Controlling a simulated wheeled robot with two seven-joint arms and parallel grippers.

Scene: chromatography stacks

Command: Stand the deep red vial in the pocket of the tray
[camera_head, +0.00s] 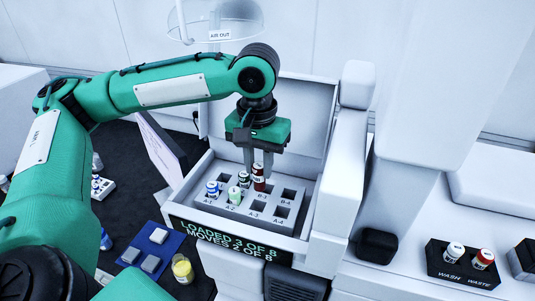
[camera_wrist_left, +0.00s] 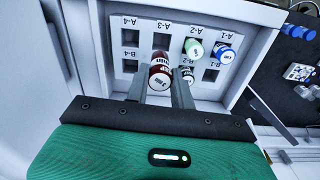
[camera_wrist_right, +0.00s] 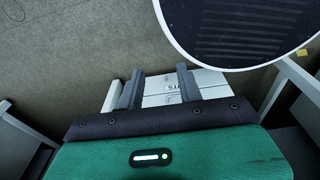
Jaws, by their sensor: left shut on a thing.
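The deep red vial (camera_head: 259,172) is upright between the fingers of my left gripper (camera_head: 257,163), which is shut on it. It also shows in the left wrist view (camera_wrist_left: 160,72). The vial is over or at pocket B-3 of the grey tray (camera_head: 270,201); I cannot tell whether its lower end is inside the pocket. The tray lies in an open white box. A blue-and-white vial (camera_head: 212,188) stands in A-1, a pale green one (camera_head: 235,195) in A-2 and a dark-banded one (camera_head: 244,179) in B-2. My right gripper (camera_wrist_right: 158,72) is open and empty.
Pockets A-3, A-4 and B-4 look empty. The raised lid (camera_head: 285,105) stands behind the tray. A black wash and waste holder (camera_head: 462,271) carries two vials at the right. A blue mat (camera_head: 152,252) with grey blocks and a yellow vial (camera_head: 182,270) are at the lower left.

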